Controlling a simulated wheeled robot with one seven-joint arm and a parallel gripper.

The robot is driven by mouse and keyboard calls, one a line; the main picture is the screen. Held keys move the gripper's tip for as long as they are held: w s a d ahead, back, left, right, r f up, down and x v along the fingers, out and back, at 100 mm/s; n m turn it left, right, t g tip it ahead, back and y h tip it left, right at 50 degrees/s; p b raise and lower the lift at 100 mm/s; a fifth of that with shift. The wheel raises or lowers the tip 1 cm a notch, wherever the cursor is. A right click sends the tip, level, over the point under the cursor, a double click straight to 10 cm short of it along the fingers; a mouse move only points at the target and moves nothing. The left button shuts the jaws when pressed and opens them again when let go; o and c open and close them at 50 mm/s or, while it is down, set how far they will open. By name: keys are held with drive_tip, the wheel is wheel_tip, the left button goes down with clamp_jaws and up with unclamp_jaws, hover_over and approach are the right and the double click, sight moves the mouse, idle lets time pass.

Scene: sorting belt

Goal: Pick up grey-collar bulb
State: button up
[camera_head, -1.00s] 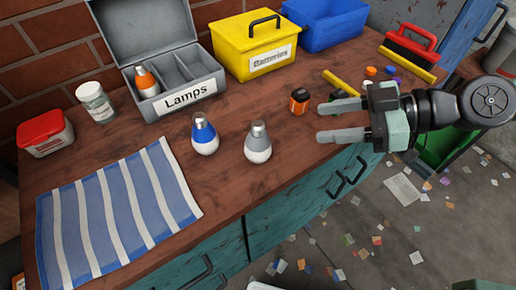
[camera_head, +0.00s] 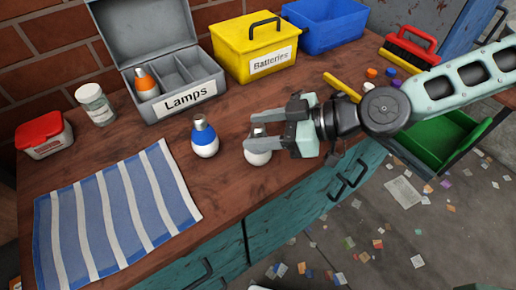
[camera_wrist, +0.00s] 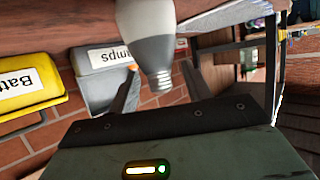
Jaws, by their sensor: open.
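The grey-collar bulb (camera_head: 258,157) stands on the wooden worktop, its white globe at the bottom. In the head view my gripper hides much of its collar. In the wrist view the bulb (camera_wrist: 152,38) appears upside down, with its grey collar and metal screw base between the two fingers. My gripper (camera_head: 250,130) is open around the upper part of the bulb, reaching in from the right. In the wrist view my gripper (camera_wrist: 158,90) shows a finger on each side of the bulb, with gaps visible.
A blue-collar bulb (camera_head: 204,140) stands close to the left. Behind are the grey Lamps box (camera_head: 185,99) holding an orange-collar bulb (camera_head: 146,83), the yellow Batteries box (camera_head: 252,50) and a blue bin (camera_head: 325,25). A striped cloth (camera_head: 118,215) lies at front left.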

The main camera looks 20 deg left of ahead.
drive_tip(key=shift+x, duration=1.3)
clamp_jaws()
